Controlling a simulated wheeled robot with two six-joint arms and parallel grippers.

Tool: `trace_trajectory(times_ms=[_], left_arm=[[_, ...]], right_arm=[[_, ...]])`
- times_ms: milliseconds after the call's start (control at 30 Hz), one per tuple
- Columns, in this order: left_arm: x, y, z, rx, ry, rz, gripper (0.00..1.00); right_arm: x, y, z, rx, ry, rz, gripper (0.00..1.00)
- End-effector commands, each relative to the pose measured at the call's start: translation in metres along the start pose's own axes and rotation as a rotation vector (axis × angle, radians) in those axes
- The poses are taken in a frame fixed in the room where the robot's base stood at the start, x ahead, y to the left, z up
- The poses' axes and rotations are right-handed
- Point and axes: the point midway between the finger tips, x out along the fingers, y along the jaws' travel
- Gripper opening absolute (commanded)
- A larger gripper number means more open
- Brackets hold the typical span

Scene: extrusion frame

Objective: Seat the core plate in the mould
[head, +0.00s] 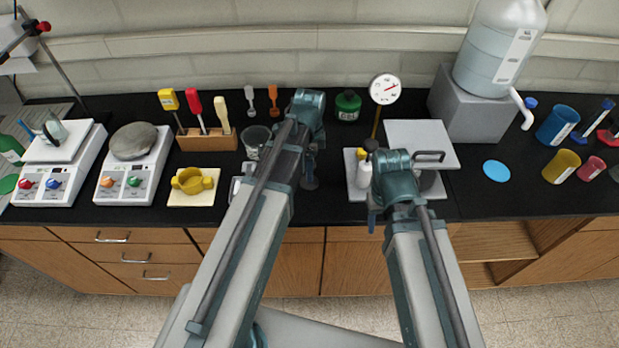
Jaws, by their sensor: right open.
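No piece stands out clearly as the core plate or the mould. A pale grey flat plate (418,133) with a dark handle at its lower right lies behind my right wrist. Below it is a grey round body, partly hidden by my arm. My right gripper (374,208) is open, at the bench's front edge beside a small white bottle (363,173). My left gripper (309,178) is over the bench, mostly behind its own arm; its jaws cannot be made out.
Two white hotplates (135,178) stand at left, one bearing a grey stone-like lump. A wooden rack (208,140) holds coloured-handled tools. A dial thermometer (385,89) stands behind my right arm. A large water jug (497,50) sits on a grey block. Coloured cups are at right.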

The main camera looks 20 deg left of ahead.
Motion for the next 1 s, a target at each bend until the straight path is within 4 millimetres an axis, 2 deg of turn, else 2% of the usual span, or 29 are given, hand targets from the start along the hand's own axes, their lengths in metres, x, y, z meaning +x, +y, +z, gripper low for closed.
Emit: trace_trajectory(times_ms=[33,67,400,833,1000], left_arm=[[0.0,0.0,0.0,0.0,0.0,0.0,0.67],[0.0,0.0,0.0,0.0,0.0,0.0,0.61],[0.0,0.0,0.0,0.0,0.0,0.0,0.0],[-0.001,0.0,0.0,0.0,0.0,0.0,0.0],[-0.011,0.001,-0.004,-0.001,0.0,0.0,0.0]], right_arm=[[0.0,0.0,0.0,0.0,0.0,0.0,0.5],[0.0,0.0,0.0,0.0,0.0,0.0,0.5],[0.0,0.0,0.0,0.0,0.0,0.0,0.5],[-0.001,0.0,0.0,0.0,0.0,0.0,0.5],[-0.011,0.001,0.001,0.002,0.0,0.0,0.5]])
